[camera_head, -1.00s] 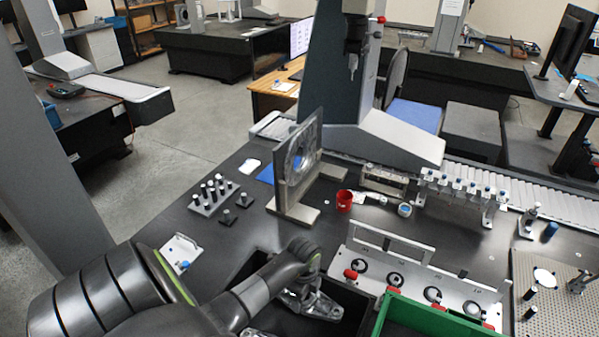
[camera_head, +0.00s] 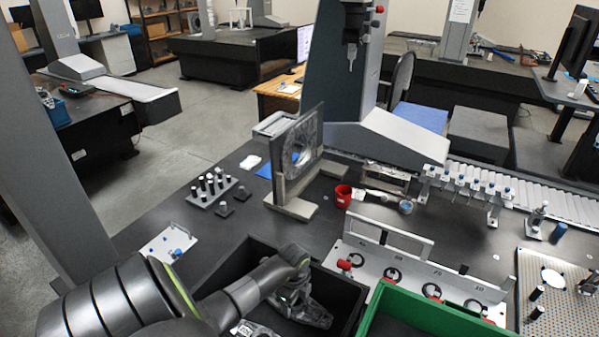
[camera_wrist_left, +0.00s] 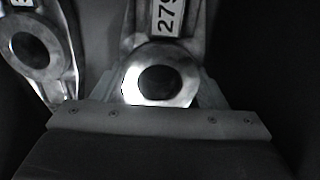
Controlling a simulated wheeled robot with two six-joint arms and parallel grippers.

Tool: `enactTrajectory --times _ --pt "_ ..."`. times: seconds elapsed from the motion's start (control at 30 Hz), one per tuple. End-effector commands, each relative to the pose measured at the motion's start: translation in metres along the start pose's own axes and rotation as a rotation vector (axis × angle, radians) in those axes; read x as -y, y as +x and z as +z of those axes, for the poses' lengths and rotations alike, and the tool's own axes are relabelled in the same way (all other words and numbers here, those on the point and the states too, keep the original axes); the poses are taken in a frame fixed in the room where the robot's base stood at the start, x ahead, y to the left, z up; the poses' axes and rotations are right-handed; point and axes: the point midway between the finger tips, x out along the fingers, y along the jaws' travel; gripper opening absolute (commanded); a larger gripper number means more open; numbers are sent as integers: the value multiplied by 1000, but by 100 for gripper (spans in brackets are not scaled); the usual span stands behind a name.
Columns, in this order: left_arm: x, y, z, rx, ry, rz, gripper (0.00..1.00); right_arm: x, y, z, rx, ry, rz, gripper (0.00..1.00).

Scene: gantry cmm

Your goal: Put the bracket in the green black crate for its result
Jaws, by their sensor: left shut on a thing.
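My left gripper (camera_head: 292,280) reaches down into a black crate (camera_head: 345,284) at the bottom middle of the head view. It is shut on a grey metal bracket (camera_head: 304,309), which is low within the crate's walls; I cannot tell if it touches the floor. In the left wrist view the held bracket (camera_wrist_left: 160,80) shows its round bored end between the jaws and a white label. A second bracket (camera_wrist_left: 37,45) lies beside it, also seen in the head view (camera_head: 255,329). A green crate (camera_head: 428,313) with a dark inside stands right of the black crate, cut off by the picture edge.
A white fixture with round holes (camera_head: 395,274) and red knobs stands behind the green crate. A red cup (camera_head: 343,196), an upright framed plate (camera_head: 298,155) and a block of pins (camera_head: 212,188) stand farther back. A perforated plate (camera_head: 555,290) is at the right.

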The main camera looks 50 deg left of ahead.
Motion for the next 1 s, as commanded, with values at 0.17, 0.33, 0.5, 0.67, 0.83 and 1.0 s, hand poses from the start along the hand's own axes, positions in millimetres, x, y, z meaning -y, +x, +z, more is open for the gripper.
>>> enactTrajectory --times 0.17,0.33,0.5,0.67,0.83,1.0 --pt "1 6 5 0 1 -2 26 2 7 1 0 1 -2 60" --pt "1 6 6 0 1 -2 26 8 6 0 0 4 -9 60" --pt "1 6 6 0 1 -2 26 13 6 0 0 6 -15 60" --pt "1 7 5 0 1 -2 26 12 7 0 0 6 -13 60" --pt "1 11 5 0 1 -2 26 8 10 1 0 4 -9 60" --pt "1 14 5 0 1 -2 26 6 13 1 0 2 -5 60"
